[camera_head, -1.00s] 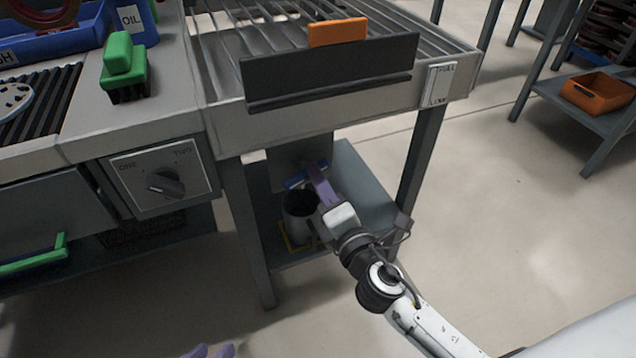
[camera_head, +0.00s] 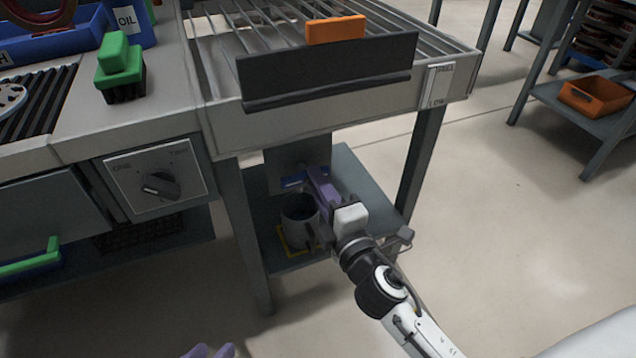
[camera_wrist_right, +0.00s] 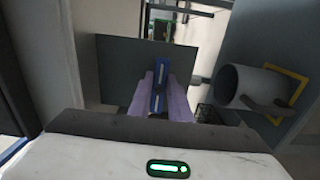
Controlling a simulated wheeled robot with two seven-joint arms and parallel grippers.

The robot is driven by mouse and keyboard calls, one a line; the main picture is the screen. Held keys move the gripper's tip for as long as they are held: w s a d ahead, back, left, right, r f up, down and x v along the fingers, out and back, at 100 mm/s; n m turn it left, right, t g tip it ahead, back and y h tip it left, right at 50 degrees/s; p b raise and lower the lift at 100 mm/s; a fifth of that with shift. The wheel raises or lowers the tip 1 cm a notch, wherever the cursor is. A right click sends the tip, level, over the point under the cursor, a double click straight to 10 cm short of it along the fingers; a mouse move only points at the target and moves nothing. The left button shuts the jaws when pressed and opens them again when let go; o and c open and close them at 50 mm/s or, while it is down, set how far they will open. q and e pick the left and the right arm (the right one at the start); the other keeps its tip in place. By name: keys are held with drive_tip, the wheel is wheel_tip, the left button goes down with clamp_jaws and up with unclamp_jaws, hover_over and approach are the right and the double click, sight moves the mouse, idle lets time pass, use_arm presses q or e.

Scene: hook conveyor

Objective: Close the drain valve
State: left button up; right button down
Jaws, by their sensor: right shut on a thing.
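The drain valve's blue handle (camera_head: 293,182) is on the grey plate under the roller conveyor. In the right wrist view the blue handle (camera_wrist_right: 159,78) lies between the purple fingers. My right gripper (camera_head: 320,180) is shut on it, and its fingers hide part of the handle in the head view. My left gripper (camera_head: 209,351) shows only its two purple fingertips at the bottom edge, slightly apart and away from the valve.
A grey cup-like container (camera_head: 299,212) stands below the handle near a yellow-edged mark (camera_head: 290,245) on the low shelf. Conveyor legs (camera_head: 243,235) flank this space. A dial panel (camera_head: 157,180) is at left.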

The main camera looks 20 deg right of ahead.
drive_tip(key=c, duration=1.6)
unclamp_jaws()
drive_tip(key=shift+c, duration=0.2)
use_arm(q)
drive_tip(key=shift+f, duration=0.1)
